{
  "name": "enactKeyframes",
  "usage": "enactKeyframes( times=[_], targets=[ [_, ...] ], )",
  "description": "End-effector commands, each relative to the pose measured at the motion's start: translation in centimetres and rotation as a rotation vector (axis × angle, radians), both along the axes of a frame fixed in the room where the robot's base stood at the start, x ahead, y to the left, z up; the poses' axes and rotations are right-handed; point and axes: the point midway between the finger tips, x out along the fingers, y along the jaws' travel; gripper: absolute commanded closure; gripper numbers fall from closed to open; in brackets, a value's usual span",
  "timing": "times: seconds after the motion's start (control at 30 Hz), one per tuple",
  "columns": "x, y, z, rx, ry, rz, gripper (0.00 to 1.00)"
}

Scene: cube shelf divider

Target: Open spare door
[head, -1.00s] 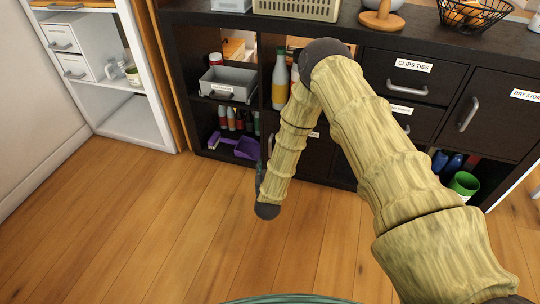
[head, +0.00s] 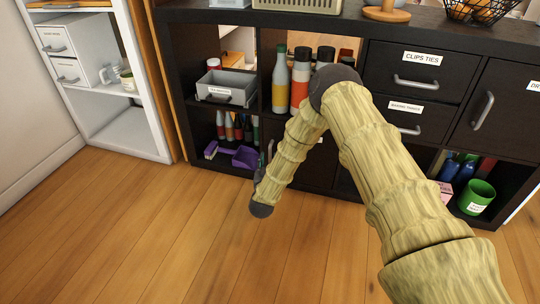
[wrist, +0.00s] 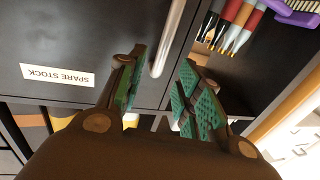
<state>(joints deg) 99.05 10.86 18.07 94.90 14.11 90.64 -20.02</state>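The spare door is a dark panel with a white "SPARE STOCK" label (wrist: 57,75), upside down in the wrist view. The bare door front (wrist: 80,30) fills the left of that view. Its silver bar handle (wrist: 168,38) runs along the door's edge. My gripper (wrist: 165,90) is open, its green-padded fingers on either side of the handle's line. The handle's near end shows close to the gap between the fingers; I cannot tell whether they touch it. In the head view the door (head: 325,165) is partly hidden behind my arm, and the gripper is mostly hidden too.
An open cubby beside the door holds small bottles (wrist: 235,25) and a purple dustpan (head: 245,157). Drawers labelled "CLIPS TIES" (head: 415,70) are to the right. A white shelf (head: 130,120) stands at the left. The wooden floor (head: 150,240) in front is clear.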

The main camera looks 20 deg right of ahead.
Motion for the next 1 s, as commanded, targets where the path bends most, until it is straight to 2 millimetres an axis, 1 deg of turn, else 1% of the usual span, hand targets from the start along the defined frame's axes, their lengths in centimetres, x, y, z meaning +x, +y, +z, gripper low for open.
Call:
enactKeyframes(
  times=[0.03, 0.2, 0.4, 0.6, 0.83, 0.87, 1.0],
  targets=[
    [0.8, -0.4, -0.4, 0.000, -0.002, -0.002, 0.65],
    [3.2, -1.4, -0.4, 0.000, -0.002, -0.002, 0.65],
    [5.2, -2.2, -0.2, 0.001, 0.000, 0.000, 0.65],
    [5.9, -2.4, 0.0, 0.000, 0.000, 0.001, 0.65],
    [6.0, -2.5, 0.0, 0.000, 0.001, 0.001, 0.65],
    [6.0, -2.5, 0.0, 0.000, 0.001, 0.001, 0.67],
    [5.9, -2.5, 0.0, 0.000, 0.001, 0.001, 0.92]
  ],
)
